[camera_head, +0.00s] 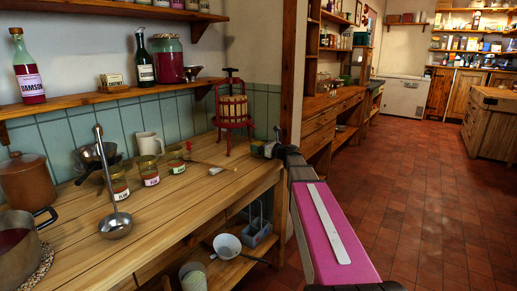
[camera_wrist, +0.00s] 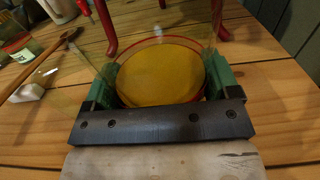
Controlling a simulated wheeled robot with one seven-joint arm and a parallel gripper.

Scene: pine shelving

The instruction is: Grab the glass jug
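In the wrist view a round clear glass vessel with a yellow disc-like inside (camera_wrist: 160,75) lies between the two green fingers of my gripper (camera_wrist: 160,82). I take it to be the glass jug; no handle or spout is clear. The fingers stand wide apart, one on each side of it, close to its walls. I see no clear sign that they press on it. In the head view my gripper (camera_head: 271,149) is at the right end of the wooden counter, and the small glass thing (camera_head: 257,149) beside it is partly hidden.
A red-framed press (camera_head: 232,112) stands just behind, its red legs near the vessel in the wrist view. A wooden post (camera_head: 292,75) rises close behind.

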